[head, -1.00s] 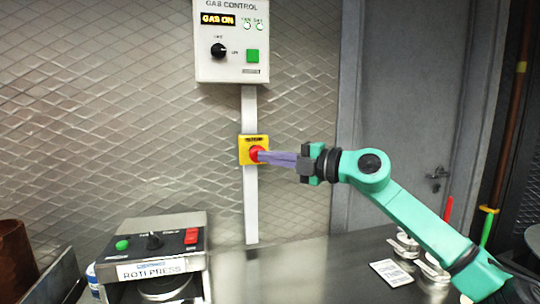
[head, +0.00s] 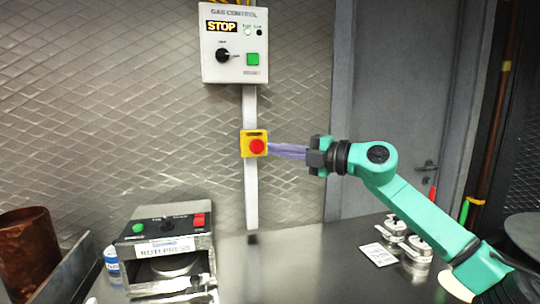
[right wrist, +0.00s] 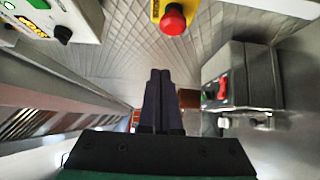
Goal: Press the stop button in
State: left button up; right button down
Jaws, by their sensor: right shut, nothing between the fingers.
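The red stop button (head: 257,146) sits on a yellow box (head: 247,134) fixed to the white vertical conduit. The button also shows at the top of the right wrist view (right wrist: 173,20). My right gripper (head: 270,149) is shut and empty. In the head view its purple fingertips overlap the right edge of the box, close to the button. In the right wrist view the fingertips (right wrist: 160,75) are apart from the button. The gas control panel (head: 235,72) above the box has a display (head: 221,27) that reads STOP. My left gripper is not in view.
A roti press (head: 165,232) with a green and a red button stands on the steel counter (head: 280,265) below left. A copper pot (head: 25,250) is at the far left. A white card (head: 378,254) and metal tins (head: 416,247) lie near my right arm.

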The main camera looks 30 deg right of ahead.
pick_arm(q)
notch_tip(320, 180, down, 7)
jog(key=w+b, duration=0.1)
jog(key=b, duration=0.5)
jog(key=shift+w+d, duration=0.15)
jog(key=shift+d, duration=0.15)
pick_arm(e)
jog(key=s+d+f, duration=0.1)
jog(key=s+d, duration=0.4)
jog(key=shift+s, duration=0.2)
